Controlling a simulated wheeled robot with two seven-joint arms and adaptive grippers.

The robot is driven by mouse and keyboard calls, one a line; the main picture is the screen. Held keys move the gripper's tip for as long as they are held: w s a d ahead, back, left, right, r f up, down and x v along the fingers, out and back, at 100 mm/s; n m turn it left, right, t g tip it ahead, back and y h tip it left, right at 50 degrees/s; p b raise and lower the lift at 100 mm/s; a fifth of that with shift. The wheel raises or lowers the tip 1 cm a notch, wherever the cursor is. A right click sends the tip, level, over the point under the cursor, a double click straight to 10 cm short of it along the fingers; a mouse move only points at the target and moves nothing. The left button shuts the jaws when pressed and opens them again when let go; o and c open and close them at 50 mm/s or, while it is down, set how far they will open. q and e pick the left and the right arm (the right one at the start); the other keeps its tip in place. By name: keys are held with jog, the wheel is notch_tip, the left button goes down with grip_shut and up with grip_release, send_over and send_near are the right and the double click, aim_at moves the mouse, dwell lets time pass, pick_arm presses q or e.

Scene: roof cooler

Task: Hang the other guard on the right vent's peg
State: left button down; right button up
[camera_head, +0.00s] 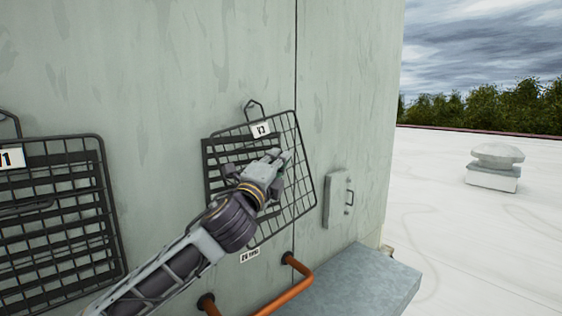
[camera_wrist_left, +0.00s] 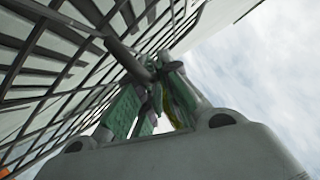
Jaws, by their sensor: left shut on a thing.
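A black wire guard (camera_head: 306,155) with a hanging loop on top is in front of the right vent (camera_head: 216,168). A V3 tag (camera_head: 261,130) shows at its top edge. The guard leans a little off square to the vent's slats. My left gripper (camera_head: 277,168) is shut on the guard's wires at its middle right; the wrist view shows the fingers (camera_wrist_left: 155,95) closed around a bar. The loop (camera_head: 254,108) is near the wall, but I cannot tell whether it is on a peg. The right gripper is out of view.
Another guard (camera_head: 105,205) hangs over the V1 vent at the left. An orange-brown pipe (camera_head: 290,292) and a grey ledge (camera_head: 360,283) are below. A small wall box with a handle (camera_head: 338,199) is to the right. The open roof (camera_head: 470,225) lies beyond.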

pick_arm(q)
jog(key=shift+w+a+f, duration=0.2)
jog(key=shift+w+a, duration=0.3)
jog(key=shift+w, duration=0.2)
jog(key=shift+w+a+f, duration=0.2)
jog(key=shift+w+a, duration=0.3)
jog(key=shift+w, duration=0.15)
dwell(0.5)
jog(key=c, duration=1.5)
grip_release()
jog(key=shift+c, duration=0.2)
jog(key=shift+f, duration=0.1)
jog(key=shift+f, duration=0.1)
jog(key=shift+s+a, duration=0.1)
jog(key=v, duration=0.7)
jog(key=shift+s, duration=0.1)
